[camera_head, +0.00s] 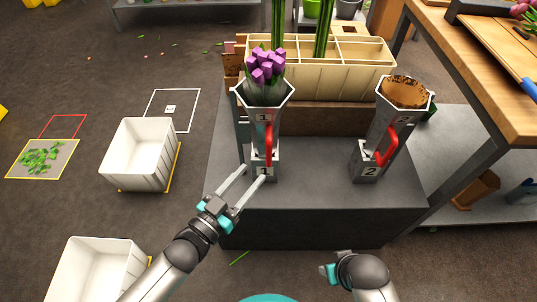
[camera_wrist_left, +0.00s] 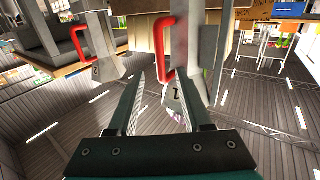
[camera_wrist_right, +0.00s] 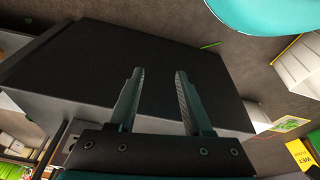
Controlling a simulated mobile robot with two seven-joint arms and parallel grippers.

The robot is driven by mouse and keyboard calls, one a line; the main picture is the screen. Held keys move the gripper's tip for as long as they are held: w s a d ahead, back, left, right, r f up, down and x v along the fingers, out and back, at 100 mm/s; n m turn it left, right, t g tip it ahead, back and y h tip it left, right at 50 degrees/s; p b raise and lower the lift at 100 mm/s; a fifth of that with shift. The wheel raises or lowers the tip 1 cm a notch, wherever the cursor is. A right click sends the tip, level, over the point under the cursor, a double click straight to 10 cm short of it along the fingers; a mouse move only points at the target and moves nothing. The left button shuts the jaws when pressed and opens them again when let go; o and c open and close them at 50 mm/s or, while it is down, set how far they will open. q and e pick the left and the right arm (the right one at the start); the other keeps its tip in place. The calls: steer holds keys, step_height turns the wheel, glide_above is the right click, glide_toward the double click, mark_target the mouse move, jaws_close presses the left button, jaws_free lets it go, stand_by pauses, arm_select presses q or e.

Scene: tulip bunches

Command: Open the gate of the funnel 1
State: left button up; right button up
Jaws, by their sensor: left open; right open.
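Funnel 1 (camera_head: 263,120) stands on the dark grey stand, with purple tulips (camera_head: 265,65) in its top. Its red gate handle (camera_head: 269,145) is on its front, above a plate marked 1. In the left wrist view, the red handle (camera_wrist_left: 159,45) shows just ahead of the fingers. My left gripper (camera_head: 254,173) is open and empty, its fingertips close to the funnel's base just below the handle; contact cannot be told. My right gripper (camera_wrist_right: 160,72) is open and empty, low in front of the stand. In the head view, its fingers are mostly hidden.
Funnel 2 (camera_head: 388,125), with a red handle (camera_head: 386,148) and brown contents, stands on the right of the stand (camera_head: 310,222). A cream divided box (camera_head: 335,85) sits behind. White bins (camera_head: 140,155) are on the floor at left. A wooden table (camera_head: 490,90) is at right.

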mark_target(267, 156)
arm_select(q)
steer(key=b+x, duration=0.2)
steer(key=x, duration=0.5)
steer(key=shift+w+d, duration=0.1)
steer(key=shift+w, duration=0.15)
steer(key=shift+w+d+b, duration=0.4)
steer(key=shift+w, duration=0.15)
arm_select(e)
step_height(267, 156, up, 7)
steer(key=w+t, duration=0.1)
steer(key=shift+w+f, duration=0.2)
steer(key=shift+w, duration=0.15)
arm_select(q)
steer(key=shift+c, duration=0.4)
arm_select(e)
steer(key=shift+a, duration=0.1)
arm_select(q)
jaws_close()
